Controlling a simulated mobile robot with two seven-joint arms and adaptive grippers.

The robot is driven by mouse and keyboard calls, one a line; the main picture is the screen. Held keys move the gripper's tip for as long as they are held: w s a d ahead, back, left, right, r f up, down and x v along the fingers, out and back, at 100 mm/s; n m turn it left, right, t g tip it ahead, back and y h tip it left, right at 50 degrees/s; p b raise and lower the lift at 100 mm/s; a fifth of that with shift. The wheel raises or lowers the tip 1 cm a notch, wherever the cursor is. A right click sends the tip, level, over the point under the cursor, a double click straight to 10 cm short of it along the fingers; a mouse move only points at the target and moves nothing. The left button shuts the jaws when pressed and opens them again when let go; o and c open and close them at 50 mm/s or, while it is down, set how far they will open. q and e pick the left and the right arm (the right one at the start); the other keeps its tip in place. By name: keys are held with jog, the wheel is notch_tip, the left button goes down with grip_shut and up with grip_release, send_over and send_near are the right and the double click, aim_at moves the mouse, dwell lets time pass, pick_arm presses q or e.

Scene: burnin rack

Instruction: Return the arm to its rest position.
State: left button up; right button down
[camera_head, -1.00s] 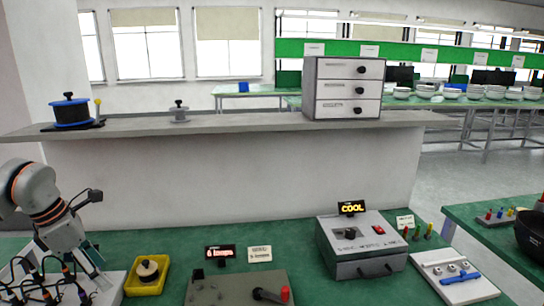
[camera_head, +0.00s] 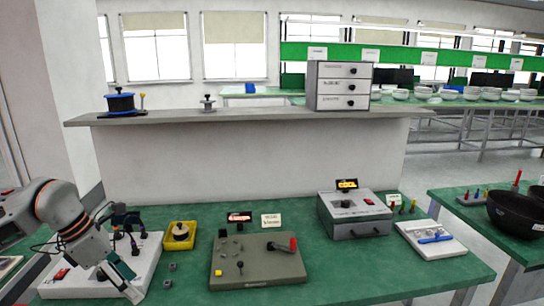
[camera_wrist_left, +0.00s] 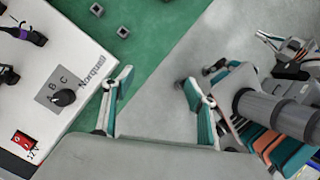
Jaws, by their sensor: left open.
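My left gripper (camera_head: 125,278) reaches down at the front left of the green bench (camera_head: 340,278), by the right edge of a white board (camera_head: 148,262). In the left wrist view its two teal-padded fingers (camera_wrist_left: 155,98) stand wide apart with nothing between them. They show over the bench's front edge and the grey floor. The white board (camera_wrist_left: 62,75) carries a black knob (camera_wrist_left: 63,97), a red switch (camera_wrist_left: 24,140) and dark leads. Whether a finger touches the board cannot be told. My right gripper is not in view.
Two small grey blocks (camera_head: 172,267) lie right of the board. A yellow tray (camera_head: 192,243) holds a spool. An olive panel (camera_head: 235,272) with a red-handled lever, a grey box (camera_head: 352,220) and a white tray (camera_head: 455,247) stand further right. A raised shelf (camera_head: 260,115) runs behind.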

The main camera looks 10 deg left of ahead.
pick_arm(q)
jog(key=s+d+f+n+t+h, duration=0.1)
jog(key=d+n+t+h, duration=0.2)
jog(key=d+n+h, duration=0.75)
jog(key=s+d+f+n+t+h, duration=0.1)
jog(key=d+n+t+h, duration=0.15)
jog(key=d, duration=1.55)
jog(key=a+f+n+t+y, duration=0.3)
jog(key=f+n+t+y, duration=0.15)
jog(key=f+n, duration=0.4)
jog(key=a+f+n+t+y, duration=0.3)
jog(key=f+n+t+y, duration=0.15)
jog(key=n, duration=0.65)
jog(key=s+a+f+n+g+y, duration=0.3)
jog(key=s+f+n+g+y, duration=0.2)
jog(key=s+f, duration=0.9)
notch_tip(320, 180, down, 3)
jog(key=n+g, duration=0.1)
jog(key=n, duration=0.2)
jog(key=shift+s+a+r, duration=0.15)
jog(key=shift+r, duration=0.05)
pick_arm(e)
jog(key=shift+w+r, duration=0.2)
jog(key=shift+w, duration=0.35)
